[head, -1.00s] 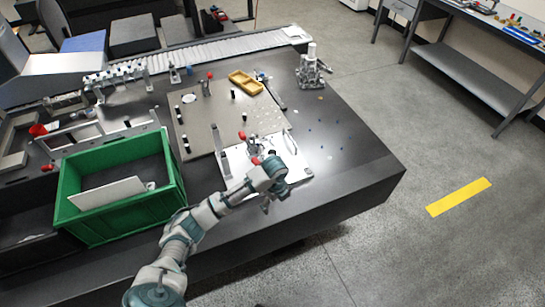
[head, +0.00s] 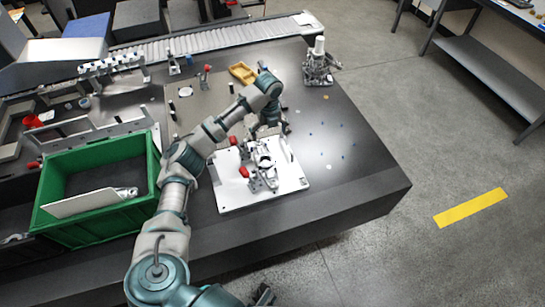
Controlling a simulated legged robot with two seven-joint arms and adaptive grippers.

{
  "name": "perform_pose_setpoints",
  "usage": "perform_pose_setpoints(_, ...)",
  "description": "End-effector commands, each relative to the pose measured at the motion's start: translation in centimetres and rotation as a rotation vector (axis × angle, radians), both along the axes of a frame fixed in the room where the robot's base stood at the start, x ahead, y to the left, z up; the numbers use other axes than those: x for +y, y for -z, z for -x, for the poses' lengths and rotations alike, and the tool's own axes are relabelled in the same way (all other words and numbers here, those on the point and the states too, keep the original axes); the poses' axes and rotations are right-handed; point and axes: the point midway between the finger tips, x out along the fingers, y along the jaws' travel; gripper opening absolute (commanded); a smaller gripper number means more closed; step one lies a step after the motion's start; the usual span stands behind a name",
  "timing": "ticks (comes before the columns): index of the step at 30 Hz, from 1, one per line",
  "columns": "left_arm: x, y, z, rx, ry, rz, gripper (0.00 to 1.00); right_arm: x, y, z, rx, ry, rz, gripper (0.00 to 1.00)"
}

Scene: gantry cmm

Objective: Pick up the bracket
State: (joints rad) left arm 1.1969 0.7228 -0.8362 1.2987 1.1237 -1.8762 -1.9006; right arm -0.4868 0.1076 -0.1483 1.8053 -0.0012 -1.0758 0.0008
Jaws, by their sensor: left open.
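A pale metal part with a ring-like opening, which looks like the bracket (head: 264,161), sits on a white fixture plate (head: 236,196) among red-tipped clamps. My left gripper (head: 267,132) is open, just behind this part as I look, pointing down from my bent wrist. Its fingers are small and dark, and whether they touch anything cannot be told. A dark tip at the bottom edge (head: 263,295) may be my right gripper; its jaws cannot be made out.
A green bin (head: 85,234) at the left holds a flat white piece (head: 83,202). A yellow tray (head: 242,72) and a grey metal fixture (head: 318,66) stand farther back. The dark table (head: 360,165) is mostly clear at the right. A roller conveyor (head: 215,38) runs behind.

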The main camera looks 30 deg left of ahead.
Motion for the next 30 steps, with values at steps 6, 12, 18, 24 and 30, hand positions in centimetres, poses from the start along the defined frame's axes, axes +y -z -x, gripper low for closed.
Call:
perform_pose_setpoints(6, 0.4, 5.8, 0.0, 0.01, -0.003, 0.001, 1.0, 0.3, -1.9, -0.7, -0.007, 0.003, -0.001, 0.4)
perform_pose_setpoints(12, 0.2, 9.9, -0.1, 0.008, -0.002, 0.0, 1.0, 0.1, -3.7, -1.1, -0.011, 0.005, -0.003, 0.4)
perform_pose_setpoints(18, -0.1, 11.3, -0.1, 0.005, -0.002, -0.004, 1.0, -0.1, -4.7, -1.1, -0.014, 0.005, -0.007, 0.4)
perform_pose_setpoints(24, 0.7, 14.2, 0.2, 0.008, -0.004, -0.003, 1.0, 0.0, -6.1, -1.2, -0.019, 0.007, -0.005, 0.4)
perform_pose_setpoints(30, 1.1, 16.6, 0.2, 0.006, -0.003, 0.0, 1.0, 0.1, -7.6, -1.2, -0.02, 0.008, -0.002, 0.4)
